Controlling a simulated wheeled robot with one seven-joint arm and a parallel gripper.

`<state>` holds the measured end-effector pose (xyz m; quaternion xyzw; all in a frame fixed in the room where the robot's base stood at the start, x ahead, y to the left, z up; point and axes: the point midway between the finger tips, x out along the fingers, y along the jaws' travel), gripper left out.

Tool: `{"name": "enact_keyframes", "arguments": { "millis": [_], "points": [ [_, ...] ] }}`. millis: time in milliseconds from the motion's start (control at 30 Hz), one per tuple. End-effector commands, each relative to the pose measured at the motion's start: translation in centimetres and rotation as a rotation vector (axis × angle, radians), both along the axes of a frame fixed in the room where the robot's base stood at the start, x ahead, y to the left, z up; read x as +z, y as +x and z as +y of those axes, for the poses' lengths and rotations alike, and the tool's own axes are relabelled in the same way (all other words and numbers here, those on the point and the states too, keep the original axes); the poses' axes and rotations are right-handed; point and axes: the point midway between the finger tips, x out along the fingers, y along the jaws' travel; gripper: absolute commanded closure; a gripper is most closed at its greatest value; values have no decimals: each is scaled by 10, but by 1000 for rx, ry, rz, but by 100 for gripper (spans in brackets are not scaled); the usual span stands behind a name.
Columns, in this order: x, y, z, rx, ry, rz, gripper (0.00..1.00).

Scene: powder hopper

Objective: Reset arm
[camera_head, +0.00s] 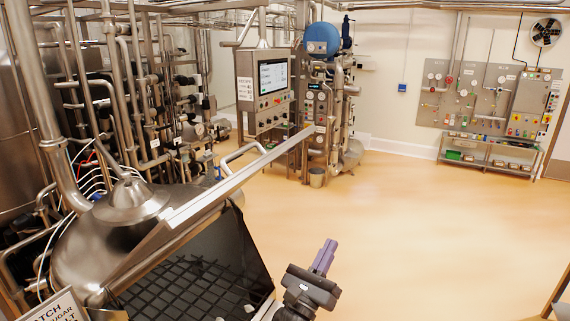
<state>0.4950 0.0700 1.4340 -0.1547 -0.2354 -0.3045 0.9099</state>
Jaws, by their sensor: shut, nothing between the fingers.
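My gripper (325,256) shows at the bottom centre, with purple fingers pressed together and pointing up and away. It is shut and empty. It is to the right of the powder hopper (262,268), apart from it as far as I can see. The hopper's lid (235,179) stands tilted up. The rest of my arm is cut off by the lower edge.
A steel vessel (85,245) and dense piping (135,100) fill the left side. A control panel (262,80) stands at the back. A low rack (490,153) stands by the right wall. The orange floor (430,220) is clear in the middle and right.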

Motion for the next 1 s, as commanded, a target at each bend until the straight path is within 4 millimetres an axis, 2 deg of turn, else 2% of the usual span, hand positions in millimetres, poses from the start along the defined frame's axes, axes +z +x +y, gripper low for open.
{"name": "enact_keyframes", "arguments": {
  "millis": [33,200,300,433,567,700,833,1000],
  "points": [
    [-19,-4,-31,-79,92,13,100],
    [-78,-34,-112,-334,406,33,100],
    [-119,-61,-148,-492,617,29,100],
    [-171,-101,-174,-686,896,-2,100],
    [-216,-137,-179,-858,1177,-66,100],
    [-252,-165,-164,-1010,1475,-166,100],
    [-274,-178,-141,-1114,1748,-293,100],
    [-282,-177,-108,-1192,2087,-511,100]
  ]
}}
